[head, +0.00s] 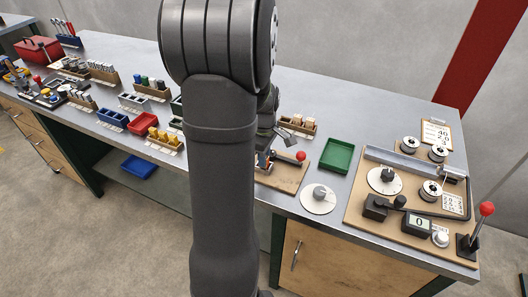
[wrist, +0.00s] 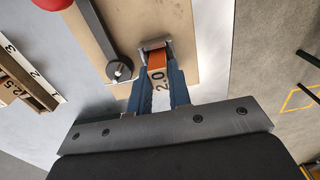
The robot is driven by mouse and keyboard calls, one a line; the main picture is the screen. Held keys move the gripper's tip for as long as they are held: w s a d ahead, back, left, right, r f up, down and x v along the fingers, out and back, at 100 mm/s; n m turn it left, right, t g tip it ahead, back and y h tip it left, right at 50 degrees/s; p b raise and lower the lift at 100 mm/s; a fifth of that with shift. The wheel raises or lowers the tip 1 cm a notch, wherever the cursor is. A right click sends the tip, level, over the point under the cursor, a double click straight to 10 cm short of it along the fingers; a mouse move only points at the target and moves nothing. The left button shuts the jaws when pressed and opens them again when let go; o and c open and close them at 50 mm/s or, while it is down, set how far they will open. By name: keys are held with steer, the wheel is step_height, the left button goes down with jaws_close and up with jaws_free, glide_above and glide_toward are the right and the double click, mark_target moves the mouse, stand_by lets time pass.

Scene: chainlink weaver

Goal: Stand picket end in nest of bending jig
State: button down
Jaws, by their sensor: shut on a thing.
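My gripper (wrist: 157,72) has blue fingers and is shut on the picket end (wrist: 158,88), a pale block marked 2.0 with an orange band. The bending jig (wrist: 160,15) is a wooden board with a red-handled lever. Its grey metal nest (wrist: 153,44) is right at the orange end of the block in the wrist view. The fit between block and nest is partly hidden, so I cannot tell whether it is seated. In the head view the jig (head: 287,180) lies at the bench's front edge, with my arm covering its left part.
The jig's lever (wrist: 92,22) rises to the left of the nest in the wrist view. A white round plate (head: 318,199) and a green tray (head: 337,156) are right of the jig. A board with several spools (head: 410,215) stands farther right. Several bins and racks fill the left.

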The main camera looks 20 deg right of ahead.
steer(key=c, duration=1.3)
jaws_free()
steer(key=shift+o, duration=0.2)
steer(key=shift+r, duration=0.1)
step_height(320, 180, up, 17)
step_height(320, 180, down, 16)
steer(key=shift+f, duration=0.15)
steer(key=shift+f, duration=0.1)
